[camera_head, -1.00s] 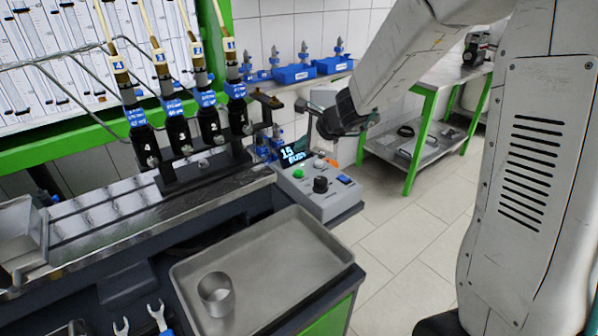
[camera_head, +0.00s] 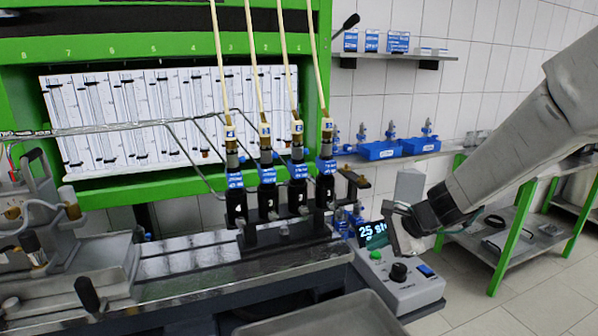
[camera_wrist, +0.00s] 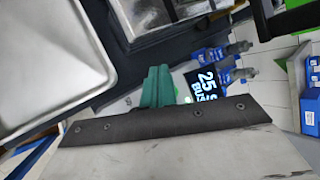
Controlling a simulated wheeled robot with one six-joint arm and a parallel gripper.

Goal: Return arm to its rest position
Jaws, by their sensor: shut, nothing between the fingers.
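My arm comes in from the right in the head view, with its dark wrist joint in front of the far wall. My gripper (camera_head: 400,236) hangs just above the control box (camera_head: 418,292), and its body covers part of the box's display (camera_head: 372,232). In the wrist view the teal fingers (camera_wrist: 157,86) are together and hold nothing. The lit display (camera_wrist: 207,84) shows beside them, reading "25" with partly hidden text. I cannot tell whether the fingers touch the box.
Several pumps (camera_head: 268,185) with hoses stand on the bench left of the box. An empty-looking metal tray (camera_head: 330,318) lies in front. A green-framed table (camera_head: 505,235) and blue boxes (camera_head: 380,151) are behind. Open tiled floor lies at lower right.

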